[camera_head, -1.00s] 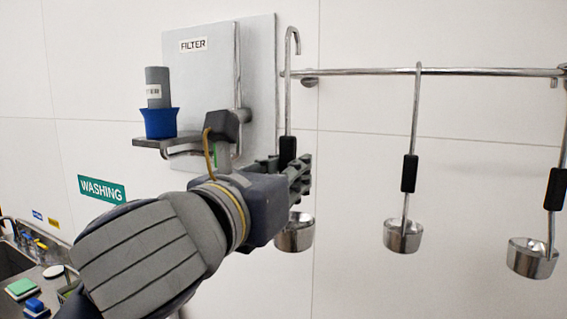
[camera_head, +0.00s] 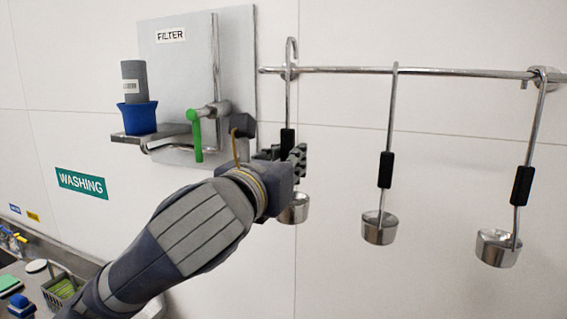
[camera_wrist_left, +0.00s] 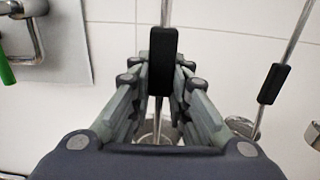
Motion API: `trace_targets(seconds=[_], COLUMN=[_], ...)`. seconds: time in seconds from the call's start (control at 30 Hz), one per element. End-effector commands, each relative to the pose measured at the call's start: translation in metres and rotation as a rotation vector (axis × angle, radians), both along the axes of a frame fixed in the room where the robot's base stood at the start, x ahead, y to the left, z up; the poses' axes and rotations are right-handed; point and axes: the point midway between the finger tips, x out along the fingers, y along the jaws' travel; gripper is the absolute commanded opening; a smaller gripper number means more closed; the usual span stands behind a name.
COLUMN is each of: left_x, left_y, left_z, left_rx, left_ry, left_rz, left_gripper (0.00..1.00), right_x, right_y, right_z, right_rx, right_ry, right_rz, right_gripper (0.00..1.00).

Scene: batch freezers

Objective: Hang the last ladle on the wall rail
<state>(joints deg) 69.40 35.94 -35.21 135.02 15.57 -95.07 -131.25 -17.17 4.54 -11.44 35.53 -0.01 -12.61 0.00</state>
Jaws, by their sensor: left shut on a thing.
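The ladle (camera_head: 289,105) with a black grip and a small steel cup hangs upright in my left gripper (camera_head: 291,160). The gripper's fingers are shut around the black grip, which also shows between the fingers in the left wrist view (camera_wrist_left: 163,62). The ladle's hook top stands a little above the wall rail (camera_head: 340,70), near the rail's left end. I cannot tell whether the hook bears on the rail. The cup shows just below the fingers. My right gripper is in neither view.
Two more ladles, a middle one (camera_head: 386,170) and a right one (camera_head: 522,185), hang on the rail. The filter panel (camera_head: 190,60) with a green-handled lever (camera_head: 197,140) and a shelf bearing a blue cup (camera_head: 138,118) is close on the left. Wall between the ladles is clear.

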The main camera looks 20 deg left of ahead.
Motion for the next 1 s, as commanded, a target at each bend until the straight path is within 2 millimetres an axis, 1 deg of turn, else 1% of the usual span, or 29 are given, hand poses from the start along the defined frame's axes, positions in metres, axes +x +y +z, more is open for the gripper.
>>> trace_targets(seconds=[0.57, 0.6, 0.7, 1.0], left_x=[0.047, 0.045, 0.045, 0.045], left_y=[-0.001, -0.001, -0.002, -0.001], left_z=[0.001, -0.006, -0.014, -0.027], left_rx=[-0.001, 0.001, 0.001, 0.001], left_ry=[-0.002, -0.003, -0.003, -0.004], left_rz=[0.0, 0.0, -0.001, 0.0], left_gripper=[0.0, 0.0, 0.0, 0.0], right_x=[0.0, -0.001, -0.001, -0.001], right_y=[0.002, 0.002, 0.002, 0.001], right_z=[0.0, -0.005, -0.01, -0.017], right_rx=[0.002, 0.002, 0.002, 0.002], right_ry=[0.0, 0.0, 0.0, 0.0], right_rz=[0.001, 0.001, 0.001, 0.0], right_gripper=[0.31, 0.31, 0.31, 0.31])
